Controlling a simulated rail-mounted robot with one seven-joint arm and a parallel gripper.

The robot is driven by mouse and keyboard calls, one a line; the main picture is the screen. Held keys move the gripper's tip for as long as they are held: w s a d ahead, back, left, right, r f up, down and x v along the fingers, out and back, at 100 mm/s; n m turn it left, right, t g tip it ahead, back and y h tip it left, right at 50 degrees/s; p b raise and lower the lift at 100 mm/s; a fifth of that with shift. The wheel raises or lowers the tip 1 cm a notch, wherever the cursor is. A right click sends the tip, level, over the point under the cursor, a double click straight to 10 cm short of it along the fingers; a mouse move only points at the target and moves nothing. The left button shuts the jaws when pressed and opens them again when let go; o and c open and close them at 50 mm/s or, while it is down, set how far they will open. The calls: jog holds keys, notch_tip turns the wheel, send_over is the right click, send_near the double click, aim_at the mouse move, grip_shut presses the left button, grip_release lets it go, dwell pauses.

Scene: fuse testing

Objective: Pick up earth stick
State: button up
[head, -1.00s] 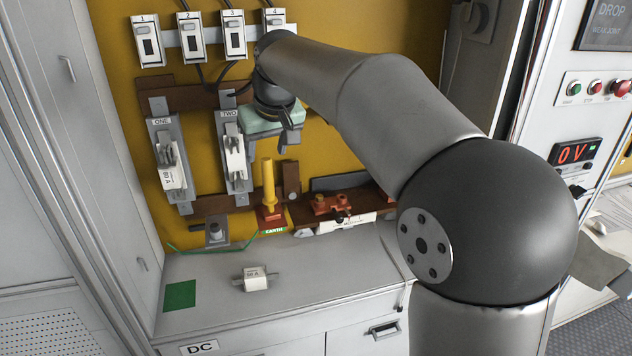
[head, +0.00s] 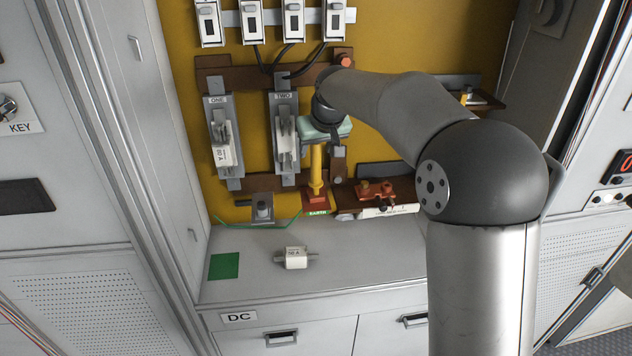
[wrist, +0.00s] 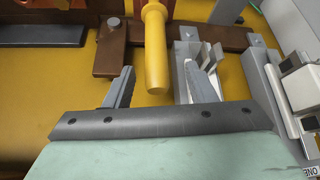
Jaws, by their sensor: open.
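The earth stick is a yellow rod (head: 316,170) standing upright in a red base labelled EARTH (head: 316,200), at the back of the worktop. In the wrist view the yellow stick (wrist: 156,50) runs down from the top edge, its rounded free end between my two fingers. My gripper (wrist: 160,72) is open, with one finger on each side of the stick; a gap shows on both sides. In the head view my gripper (head: 322,140) is at the stick's upper end and hides its top.
Fuse holders ONE (head: 221,145) and TWO (head: 286,140) stand left of the stick. A brown block with red terminals (head: 376,192) is to its right. A loose white fuse (head: 295,258) and a green square (head: 224,266) lie on the worktop, whose front is mostly clear.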

aim_at(316, 172)
jog(key=p+x, duration=0.1)
jog(key=x, duration=0.4)
jog(key=shift+s+d+p, duration=0.1)
jog(key=shift+d+p, duration=0.15)
jog(key=shift+p, duration=0.1)
grip_shut()
